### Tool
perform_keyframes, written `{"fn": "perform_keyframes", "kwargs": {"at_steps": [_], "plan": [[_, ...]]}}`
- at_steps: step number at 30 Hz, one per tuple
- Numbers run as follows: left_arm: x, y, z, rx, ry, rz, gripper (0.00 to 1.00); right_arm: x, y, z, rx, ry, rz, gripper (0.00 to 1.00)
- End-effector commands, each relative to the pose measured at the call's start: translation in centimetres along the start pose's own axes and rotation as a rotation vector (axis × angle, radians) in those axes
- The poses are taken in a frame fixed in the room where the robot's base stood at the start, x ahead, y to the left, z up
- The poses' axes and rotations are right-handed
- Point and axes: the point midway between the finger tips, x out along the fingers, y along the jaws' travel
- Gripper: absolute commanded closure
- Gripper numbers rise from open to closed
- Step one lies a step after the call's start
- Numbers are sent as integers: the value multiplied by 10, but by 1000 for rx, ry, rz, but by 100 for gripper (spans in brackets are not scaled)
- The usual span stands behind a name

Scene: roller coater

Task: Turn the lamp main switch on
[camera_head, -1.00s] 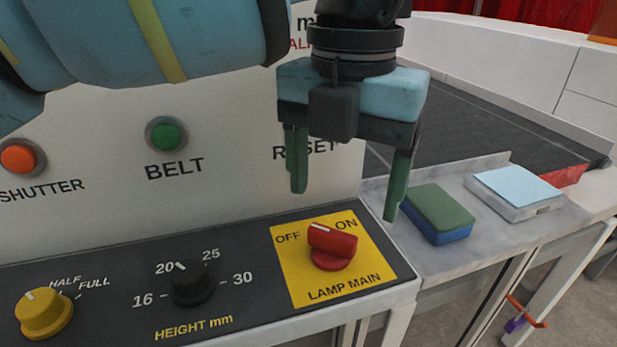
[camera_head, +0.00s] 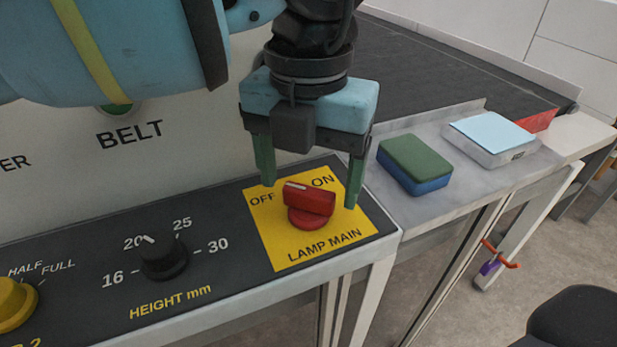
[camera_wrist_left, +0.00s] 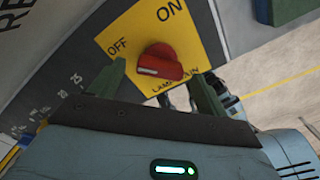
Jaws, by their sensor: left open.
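The lamp main switch is a red rotary knob (camera_head: 309,208) on a yellow plate (camera_head: 278,248) marked OFF and ON. Its white mark is at its left end, on the OFF side. My left gripper (camera_head: 309,193) is open above the plate, pointing down, with one green finger on each side of the knob. The fingers look apart from the knob in the head view. In the left wrist view, the knob (camera_wrist_left: 162,63) shows between and just beyond the fingertips (camera_wrist_left: 161,70). My right gripper is not in view.
A black height knob (camera_head: 163,256) and a yellow knob (camera_head: 14,303) are on the same panel to the left. A green-and-blue block (camera_head: 414,163) and a pale-blue-topped block (camera_head: 492,137) lie on the ledge at right. A dark rounded object (camera_head: 575,320) is at lower right.

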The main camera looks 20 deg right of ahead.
Motion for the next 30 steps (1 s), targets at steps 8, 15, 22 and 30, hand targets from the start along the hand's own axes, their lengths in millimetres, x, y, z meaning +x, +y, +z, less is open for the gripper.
{"fn": "perform_keyframes", "kwargs": {"at_steps": [8, 15, 22, 30], "plan": [[10, 0, 0, 0, -1, -1, 24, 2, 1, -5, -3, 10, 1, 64], [10, 0, 0, 0, -1, -1, 35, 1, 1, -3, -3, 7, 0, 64], [10, 0, 0, 0, -1, -1, 66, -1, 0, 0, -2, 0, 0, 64], [9, 0, 0, 22, -1, 0, 68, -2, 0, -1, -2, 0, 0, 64]]}}
